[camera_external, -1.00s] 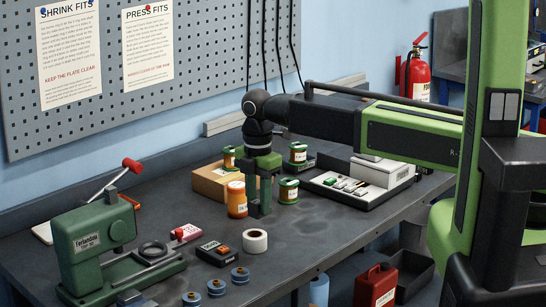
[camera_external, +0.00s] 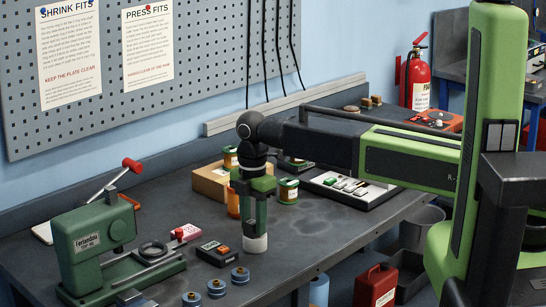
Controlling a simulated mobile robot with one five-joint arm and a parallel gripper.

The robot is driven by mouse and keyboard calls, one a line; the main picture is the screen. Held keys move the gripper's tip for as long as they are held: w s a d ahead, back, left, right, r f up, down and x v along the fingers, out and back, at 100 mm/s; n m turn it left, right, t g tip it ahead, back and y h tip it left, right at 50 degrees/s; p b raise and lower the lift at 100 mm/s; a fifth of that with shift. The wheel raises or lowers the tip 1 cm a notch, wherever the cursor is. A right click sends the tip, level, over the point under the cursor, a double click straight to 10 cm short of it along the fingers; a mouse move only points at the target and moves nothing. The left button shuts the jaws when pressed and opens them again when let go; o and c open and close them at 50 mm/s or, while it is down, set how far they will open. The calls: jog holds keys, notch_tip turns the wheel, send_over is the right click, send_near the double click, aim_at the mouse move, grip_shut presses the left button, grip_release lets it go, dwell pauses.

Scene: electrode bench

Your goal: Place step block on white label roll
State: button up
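The white label roll (camera_external: 256,244) stands on the bench top near the front edge. My gripper (camera_external: 255,231) points straight down over it, with its fingertips at or just above the roll's top, hiding the roll's hole. Whether they touch cannot be told. The fingers are close together, with a greyish patch between them. I cannot tell whether this is a held block or the bench showing through. I cannot make out the step block for certain in this view.
A dark box with an orange part (camera_external: 214,253) and several blue spools (camera_external: 240,275) are left of the roll. The green press (camera_external: 95,245) stands further left. An orange jar (camera_external: 233,203), a green-and-copper spool (camera_external: 288,190) and a cardboard box (camera_external: 210,180) are behind my gripper.

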jog(key=shift+o, duration=1.4)
jog(key=shift+r, duration=0.1)
notch_tip(320, 180, up, 12)
jog(key=p, duration=1.2)
jog(key=shift+r, duration=0.1)
